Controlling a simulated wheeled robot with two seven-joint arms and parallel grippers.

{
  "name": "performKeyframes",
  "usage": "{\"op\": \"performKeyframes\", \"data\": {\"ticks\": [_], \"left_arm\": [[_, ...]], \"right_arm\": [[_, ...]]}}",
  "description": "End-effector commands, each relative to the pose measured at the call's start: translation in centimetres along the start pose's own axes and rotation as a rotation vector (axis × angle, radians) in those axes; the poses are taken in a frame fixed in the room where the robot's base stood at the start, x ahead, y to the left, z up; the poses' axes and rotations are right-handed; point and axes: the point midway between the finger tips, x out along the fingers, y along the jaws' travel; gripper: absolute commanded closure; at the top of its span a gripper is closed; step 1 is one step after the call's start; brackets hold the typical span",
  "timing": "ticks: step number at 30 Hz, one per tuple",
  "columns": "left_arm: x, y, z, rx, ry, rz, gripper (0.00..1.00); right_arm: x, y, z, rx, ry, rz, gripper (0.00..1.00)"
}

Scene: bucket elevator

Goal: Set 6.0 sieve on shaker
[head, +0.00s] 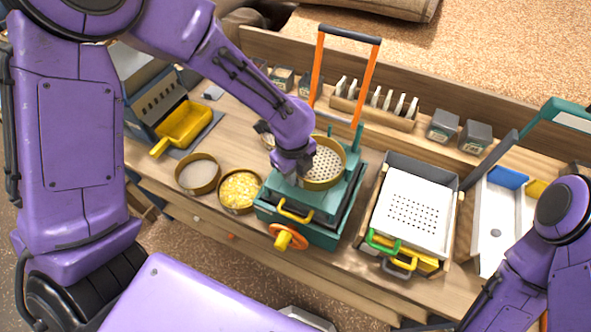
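A round brass-rimmed sieve with a perforated plate (328,166) is at the top of the teal shaker (322,204), under the orange-sided frame with a dark top bar. Whether it rests fully on the shaker cannot be told. My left gripper (290,172) is at the sieve's left rim, over the shaker. My own wrist hides its fingers, so its grip on the rim cannot be seen. Two more brass-rimmed round pans stand left of the shaker: one with a pale bottom (198,174), one holding yellow grains (240,190). No size marking is readable. My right arm enters at lower right; its gripper is out of frame.
A yellow scoop (184,125) lies at the left by a grey-blue box. A white perforated tray (412,212) with green and yellow handles stands right of the shaker. A rack of white plates (374,105) and small dark boxes line the back. An orange knob (288,238) juts forward.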

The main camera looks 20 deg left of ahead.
Motion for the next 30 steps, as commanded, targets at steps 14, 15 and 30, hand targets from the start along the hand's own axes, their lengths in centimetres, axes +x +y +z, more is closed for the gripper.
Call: {"op": "performKeyframes", "data": {"ticks": [14,15,30], "left_arm": [[-2.1,-0.2,0.0,-0.001,0.000,-0.005,0.66],[-3.0,-0.2,0.0,0.000,0.000,-0.007,0.66],[-12.7,-0.1,0.0,0.001,0.000,0.000,0.66]], "right_arm": [[0.1,0.0,0.1,0.000,0.000,0.000,0.57],[0.3,0.0,0.1,0.000,0.000,0.000,0.57],[0.7,-0.1,0.3,0.000,0.000,0.000,0.57]]}}
